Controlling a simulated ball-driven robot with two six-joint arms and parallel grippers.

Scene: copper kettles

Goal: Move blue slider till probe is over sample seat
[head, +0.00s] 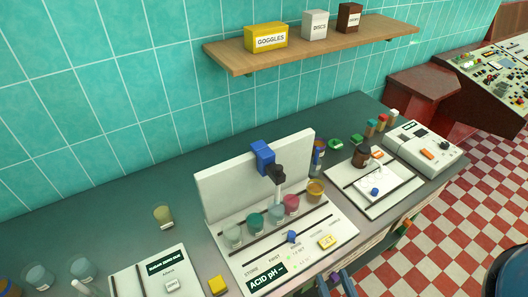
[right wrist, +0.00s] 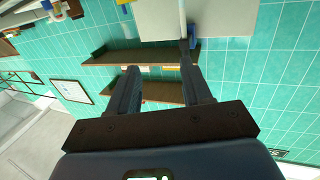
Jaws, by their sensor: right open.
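The blue slider (head: 262,157) sits on the top edge of the upright white panel (head: 225,185). A black holder (head: 277,173) below it carries the pale probe (head: 277,190), which hangs about over the third jar (head: 275,214). The amber cup (head: 316,191) stands at the right end of the jar row, in line with the SAMPLE label; any seat under it is hidden. My right gripper (head: 336,282) is low at the bottom edge, in front of the station, open and empty. The right wrist view shows its spread fingers (right wrist: 158,85). My left gripper is not in view.
A pink jar (head: 291,205) stands between probe and amber cup. A small blue knob (head: 292,237) and yellow SET block (head: 327,242) are at the station's front. A brown bottle (head: 362,156) stands right. A shelf (head: 310,45) hangs above.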

